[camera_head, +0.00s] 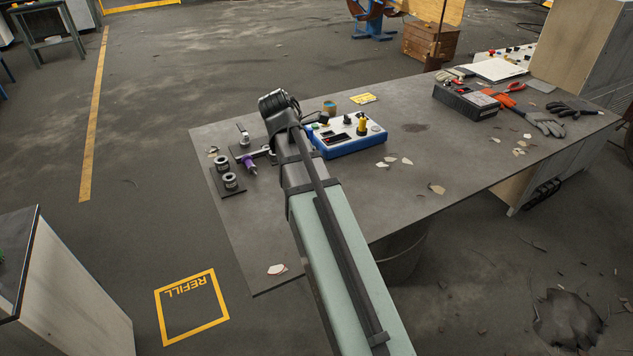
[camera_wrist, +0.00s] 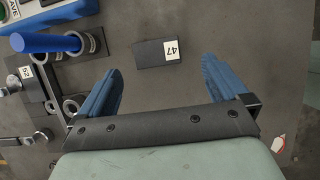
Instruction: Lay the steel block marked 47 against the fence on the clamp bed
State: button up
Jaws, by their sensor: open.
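The steel block marked 47 (camera_wrist: 151,54) is a dark flat bar with a white label, lying on the table in the wrist view. My gripper (camera_wrist: 161,64) is open, its blue fingers pointing toward the block and spread wider than it; nothing is between them. The block is hidden behind my arm in the head view. The clamp fixture (camera_head: 247,152) is a dark assembly with a lever, left of my arm on the table. Its dark parts show at the left of the wrist view (camera_wrist: 35,88), one with a label seeming to read 52. I cannot make out the fence clearly.
Ring parts (camera_head: 230,181) stand on a dark plate near the table's left edge. A blue-and-white control box (camera_head: 345,140) is right of my arm. A blue cylinder (camera_wrist: 45,43) lies near the rings. Pale chips (camera_head: 277,269) are scattered; the table's middle is mostly clear.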

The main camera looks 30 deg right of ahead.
jog(key=shift+w+a+x, duration=0.15)
jog(key=shift+x, duration=1.35)
jog(key=shift+w+a+x, duration=0.15)
jog(key=shift+x, duration=1.35)
jog(key=shift+f, duration=0.1)
jog(key=c, duration=1.4)
jog(key=shift+r, duration=5.15)
jog(key=shift+f, duration=5)
